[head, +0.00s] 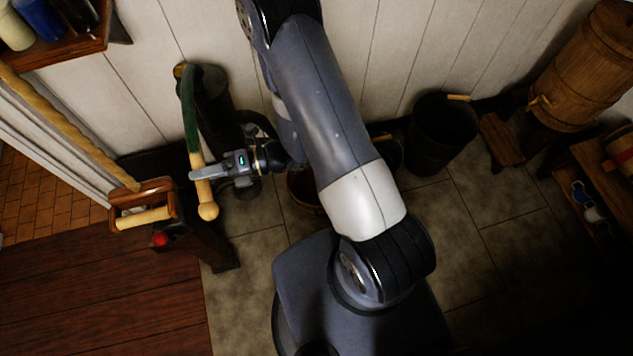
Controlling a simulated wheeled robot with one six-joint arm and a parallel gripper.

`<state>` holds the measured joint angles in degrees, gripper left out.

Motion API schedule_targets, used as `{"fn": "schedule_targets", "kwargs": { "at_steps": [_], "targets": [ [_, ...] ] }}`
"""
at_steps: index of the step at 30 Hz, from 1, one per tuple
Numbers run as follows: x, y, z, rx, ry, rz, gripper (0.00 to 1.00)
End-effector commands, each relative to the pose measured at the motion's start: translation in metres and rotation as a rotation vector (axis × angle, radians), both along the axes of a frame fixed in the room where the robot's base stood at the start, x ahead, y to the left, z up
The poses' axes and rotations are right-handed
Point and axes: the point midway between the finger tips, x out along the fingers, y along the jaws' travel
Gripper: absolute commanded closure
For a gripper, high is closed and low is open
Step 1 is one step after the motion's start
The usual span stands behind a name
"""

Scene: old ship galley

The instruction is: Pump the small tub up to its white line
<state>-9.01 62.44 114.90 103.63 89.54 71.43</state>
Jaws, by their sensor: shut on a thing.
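A hand pump (213,100) with a dark body stands against the white plank wall at left. Its lever handle (191,120) is green along the upper part, with a pale wooden grip and a round knob at the lower end. My gripper (200,174) is shut on the wooden grip, just above the knob. A small brown tub (303,192) stands on the floor to the right of the pump. My arm covers much of the tub, and its white line and water level cannot be seen.
A dark bucket (441,136) stands by the wall right of my arm. A wooden barrel (585,66) with a tap sits on a stand at far right. A wooden frame with a roller (144,217) is close left of the handle. Tiled floor (510,225) is clear at right.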

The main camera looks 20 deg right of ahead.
Motion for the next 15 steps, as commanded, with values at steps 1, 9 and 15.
{"fn": "schedule_targets", "kwargs": {
  "at_steps": [1,9,15],
  "targets": [
    [0.000,0.000,-0.004,0.000,-0.007,0.000,1.00],
    [0.003,0.000,-0.043,-0.012,-0.115,0.001,1.00],
    [0.006,-0.001,-0.069,-0.021,-0.204,-0.001,1.00]
  ]
}}
